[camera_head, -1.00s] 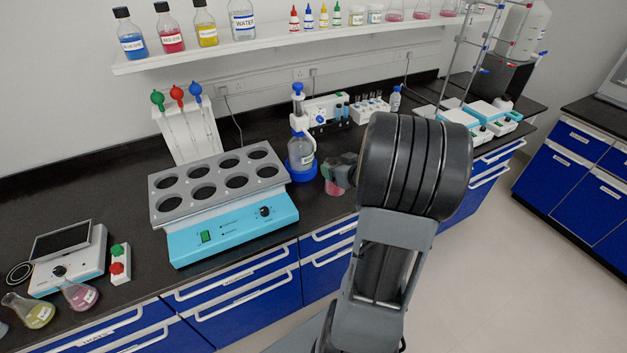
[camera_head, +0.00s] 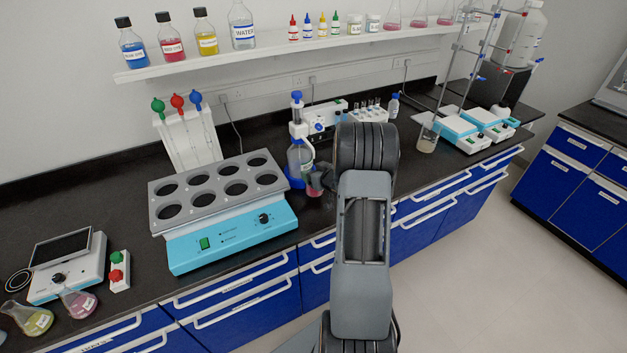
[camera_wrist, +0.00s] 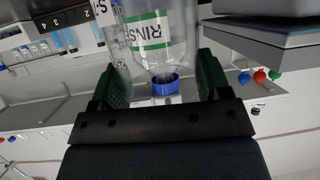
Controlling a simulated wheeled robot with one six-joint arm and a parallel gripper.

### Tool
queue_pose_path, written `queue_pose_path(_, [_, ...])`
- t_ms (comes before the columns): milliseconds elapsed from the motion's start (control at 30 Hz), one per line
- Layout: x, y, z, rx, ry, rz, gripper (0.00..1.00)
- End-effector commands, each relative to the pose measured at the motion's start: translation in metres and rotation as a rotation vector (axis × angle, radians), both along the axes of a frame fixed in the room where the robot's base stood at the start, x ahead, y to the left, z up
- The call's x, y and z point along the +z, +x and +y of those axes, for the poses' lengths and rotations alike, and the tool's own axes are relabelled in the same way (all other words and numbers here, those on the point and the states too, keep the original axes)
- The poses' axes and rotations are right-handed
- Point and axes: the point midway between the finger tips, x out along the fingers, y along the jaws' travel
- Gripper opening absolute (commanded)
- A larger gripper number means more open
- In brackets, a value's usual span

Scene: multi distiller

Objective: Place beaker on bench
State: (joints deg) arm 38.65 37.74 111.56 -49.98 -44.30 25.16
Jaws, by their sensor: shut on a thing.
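A small beaker with pink liquid (camera_head: 314,189) is at the bench's front part, right beside the dispenser bottle. My gripper (camera_head: 322,178) is shut on it, mostly hidden by my wrist and arm in the head view. In the wrist view, the dark green fingers of my gripper (camera_wrist: 167,85) stand either side of clear glass. A bottle with a green label (camera_wrist: 150,32) fills the space between and beyond them, so I cannot separate the beaker's outline there. The black bench top (camera_head: 135,225) runs under everything. I cannot tell whether the beaker touches it.
The dispenser bottle on a blue base (camera_head: 297,160) is close left of the beaker. A turquoise heater block with round wells (camera_head: 235,235) is further left. A second glass beaker (camera_head: 428,143) stands on the bench at right, near turquoise-and-white devices (camera_head: 462,130). Bare bench lies right of my gripper.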

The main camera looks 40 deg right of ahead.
Motion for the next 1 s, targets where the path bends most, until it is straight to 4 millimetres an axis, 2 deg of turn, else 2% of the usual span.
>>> queue_pose_path(100, [-0.016, 0.0, 0.001, 0.001, 0.004, 0.003, 0.32])
queue_pose_path(233, [-0.027, 0.0, 0.001, 0.001, 0.002, 0.001, 0.32])
queue_pose_path(733, [-0.035, 0.0, 0.001, 0.001, 0.0, 0.0, 0.32])
queue_pose_path(767, [-0.034, 0.0, 0.001, 0.001, 0.0, 0.001, 0.73])
queue_pose_path(1000, [-0.033, 0.0, 0.001, 0.001, 0.0, 0.001, 0.96])
